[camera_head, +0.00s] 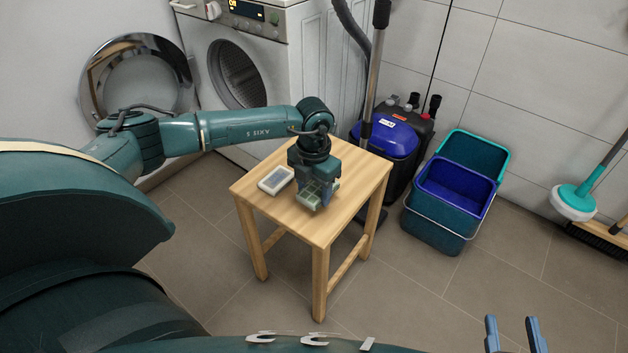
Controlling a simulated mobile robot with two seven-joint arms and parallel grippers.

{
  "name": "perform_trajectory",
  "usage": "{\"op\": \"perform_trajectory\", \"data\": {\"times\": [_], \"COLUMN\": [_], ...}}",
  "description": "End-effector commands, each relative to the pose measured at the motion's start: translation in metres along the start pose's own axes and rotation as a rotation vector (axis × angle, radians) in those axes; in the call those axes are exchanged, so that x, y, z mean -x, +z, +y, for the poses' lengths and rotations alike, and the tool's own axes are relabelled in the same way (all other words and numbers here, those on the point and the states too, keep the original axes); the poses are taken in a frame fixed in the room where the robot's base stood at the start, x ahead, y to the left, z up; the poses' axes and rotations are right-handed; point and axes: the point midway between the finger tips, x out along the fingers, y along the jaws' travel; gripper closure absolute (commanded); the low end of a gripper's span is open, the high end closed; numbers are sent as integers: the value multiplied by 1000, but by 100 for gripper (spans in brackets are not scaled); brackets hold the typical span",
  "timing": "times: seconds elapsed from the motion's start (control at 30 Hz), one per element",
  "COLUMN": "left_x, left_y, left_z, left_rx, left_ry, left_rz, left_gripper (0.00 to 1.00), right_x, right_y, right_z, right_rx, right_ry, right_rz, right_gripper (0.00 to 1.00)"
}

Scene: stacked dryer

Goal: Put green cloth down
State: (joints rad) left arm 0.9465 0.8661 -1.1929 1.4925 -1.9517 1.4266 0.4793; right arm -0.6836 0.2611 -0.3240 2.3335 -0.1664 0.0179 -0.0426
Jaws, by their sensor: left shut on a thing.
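My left gripper (318,193) points down over the wooden stool (354,200), at or just above its top. It is shut on the green cloth (309,198), of which only a small pale green part shows at the fingertips. The gripper hides most of the cloth, and I cannot tell whether it touches the wood. My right gripper (511,322) shows only as two blue fingers at the bottom right edge. They stand apart with nothing visible between them.
A small white and grey box (275,180) lies on the stool left of my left gripper. A washing machine (252,60) with its round door (138,75) open stands behind. A blue vacuum cleaner (385,143) and nested buckets (440,217) stand right. The stool's front is bare.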

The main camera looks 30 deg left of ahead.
Motion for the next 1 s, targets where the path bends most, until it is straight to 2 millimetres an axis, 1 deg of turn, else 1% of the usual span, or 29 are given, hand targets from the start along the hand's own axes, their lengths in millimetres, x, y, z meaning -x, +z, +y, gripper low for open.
{"op": "perform_trajectory", "data": {"times": [0.03, 0.1, 0.2, 0.6, 0.63, 0.87, 0.9, 1.0], "left_x": [-11, -20, -27, -31, -31, -30, -30, -30], "left_y": [0, 0, 0, 0, 0, 0, 0, 0], "left_z": [0, 0, 0, 0, 0, 0, 0, 0], "left_rx": [1, 0, -1, -1, -1, -1, -1, -1], "left_ry": [-1, 0, 1, 1, 1, 1, 1, 1], "left_rz": [2, 2, 0, 0, 0, 0, 0, 0], "left_gripper": [65, 65, 65, 65, 45, 26, 25, 25], "right_x": [0, 0, 1, 1, 1, 1, 1, 1], "right_y": [2, 1, 0, 0, 0, -1, -1, -1], "right_z": [-1, -2, -3, -4, -4, -4, -4, -4], "right_rx": [3, 8, 12, 13, 14, 13, 13, 13], "right_ry": [-3, -5, -8, -9, -9, -9, -9, -9], "right_rz": [11, 26, 38, 45, 47, 47, 47, 47], "right_gripper": [64, 64, 64, 64, 64, 64, 64, 64]}}
